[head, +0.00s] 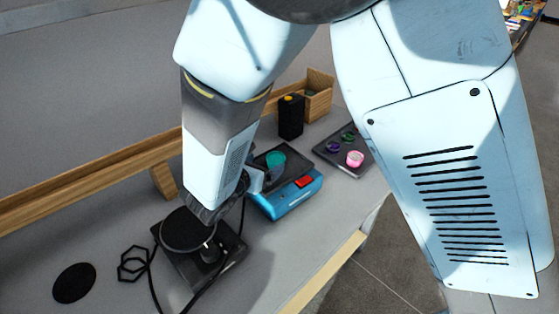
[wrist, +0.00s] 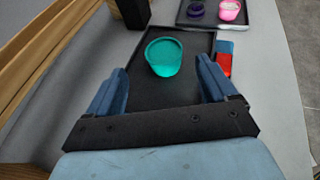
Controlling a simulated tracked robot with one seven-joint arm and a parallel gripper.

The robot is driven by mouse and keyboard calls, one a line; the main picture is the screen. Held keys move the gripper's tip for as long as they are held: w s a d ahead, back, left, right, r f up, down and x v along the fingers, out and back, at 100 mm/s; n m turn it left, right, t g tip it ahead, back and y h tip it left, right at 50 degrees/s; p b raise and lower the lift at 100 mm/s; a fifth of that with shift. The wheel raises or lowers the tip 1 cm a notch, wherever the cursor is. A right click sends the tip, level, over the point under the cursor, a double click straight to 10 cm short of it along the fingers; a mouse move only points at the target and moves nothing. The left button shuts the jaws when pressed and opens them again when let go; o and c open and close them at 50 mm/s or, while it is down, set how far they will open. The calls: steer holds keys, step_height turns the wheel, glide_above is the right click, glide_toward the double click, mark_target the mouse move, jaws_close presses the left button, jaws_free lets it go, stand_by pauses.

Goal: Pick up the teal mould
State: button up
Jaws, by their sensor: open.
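The teal mould (wrist: 163,58) is a small round cup shape on a dark plate (wrist: 190,95) in the wrist view. In the head view the teal mould (head: 276,163) shows on the dark top of a blue device (head: 290,201) with a red patch. My gripper (wrist: 157,85) is open, with its blue fingers apart on the left and right. The mould lies a little beyond the fingertips, roughly centred between them, and nothing is held. In the head view my arm hides most of the gripper, with part of a finger (head: 254,181) showing beside the plate.
A dark tray (head: 368,165) with a pink cup (head: 355,159) and small purple and green pieces lies beyond. A black box (head: 291,116) and wooden box (head: 317,94) stand behind. A black stand (head: 222,262) with a round disc is nearer. A wooden rail (head: 90,188) runs along the back.

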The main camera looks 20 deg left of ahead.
mark_target(275, 158)
steer(key=shift+d+x, duration=0.15)
steer(key=shift+x, duration=1.65)
steer(key=shift+d+x, duration=0.15)
steer(key=shift+x, duration=1.65)
steer(key=c, duration=1.2)
steer(key=shift+r, duration=0.15)
